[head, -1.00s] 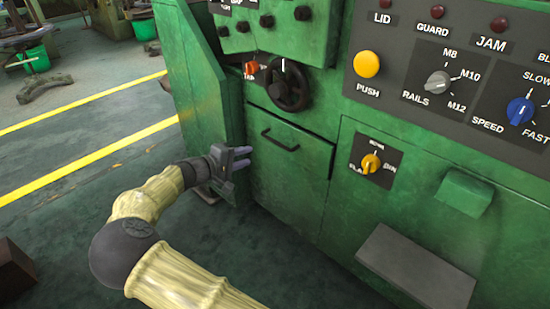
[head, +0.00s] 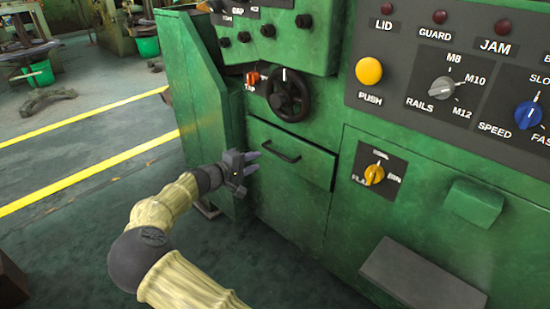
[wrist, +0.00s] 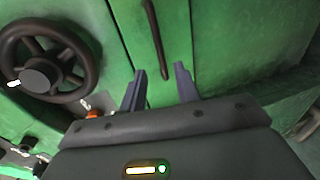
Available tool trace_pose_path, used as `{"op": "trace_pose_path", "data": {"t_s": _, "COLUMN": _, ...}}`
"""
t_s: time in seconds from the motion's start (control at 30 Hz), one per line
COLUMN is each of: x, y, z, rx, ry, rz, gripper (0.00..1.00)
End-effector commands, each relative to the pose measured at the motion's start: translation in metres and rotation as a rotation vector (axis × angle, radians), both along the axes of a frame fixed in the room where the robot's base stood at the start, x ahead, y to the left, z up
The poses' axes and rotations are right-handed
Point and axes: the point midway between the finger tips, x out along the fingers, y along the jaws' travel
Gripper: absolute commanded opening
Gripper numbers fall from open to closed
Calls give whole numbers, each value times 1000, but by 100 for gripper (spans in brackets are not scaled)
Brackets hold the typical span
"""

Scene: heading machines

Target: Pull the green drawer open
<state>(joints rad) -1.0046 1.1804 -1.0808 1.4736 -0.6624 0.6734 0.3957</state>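The green drawer (head: 288,158) is in the front of the green machine, below a black handwheel. Its dark bar handle (head: 281,150) runs across the upper part of its face. My gripper (head: 255,162) is just left of the drawer in the head view, with its fingers pointing toward the machine. In the wrist view the handle (wrist: 157,38) stands lengthwise, beyond the fingertips of my gripper (wrist: 160,79). The two fingers are apart with nothing between them, and they do not touch the handle.
The black handwheel (head: 288,95) and a red knob (head: 253,78) are above the drawer. A yellow selector knob (head: 373,174) and a grey ledge (head: 423,277) are to the right. A green side panel (head: 203,100) stands left. The floor at left is open.

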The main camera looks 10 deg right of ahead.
Motion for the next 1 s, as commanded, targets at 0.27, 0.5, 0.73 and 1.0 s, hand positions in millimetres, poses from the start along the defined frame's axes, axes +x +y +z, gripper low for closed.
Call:
{"op": "trace_pose_path", "data": {"t_s": 0.27, "x": 28, "y": -39, "z": -13, "rx": 1, "ry": -1, "rz": 1, "gripper": 31}}
{"op": "trace_pose_path", "data": {"t_s": 0.5, "x": 52, "y": -68, "z": -21, "rx": 1, "ry": -1, "rz": 5, "gripper": 31}}
{"op": "trace_pose_path", "data": {"t_s": 0.73, "x": 62, "y": -82, "z": -23, "rx": 0, "ry": 0, "rz": 6, "gripper": 31}}
{"op": "trace_pose_path", "data": {"t_s": 1.0, "x": 62, "y": -83, "z": -22, "rx": 0, "ry": -1, "rz": 4, "gripper": 28}}
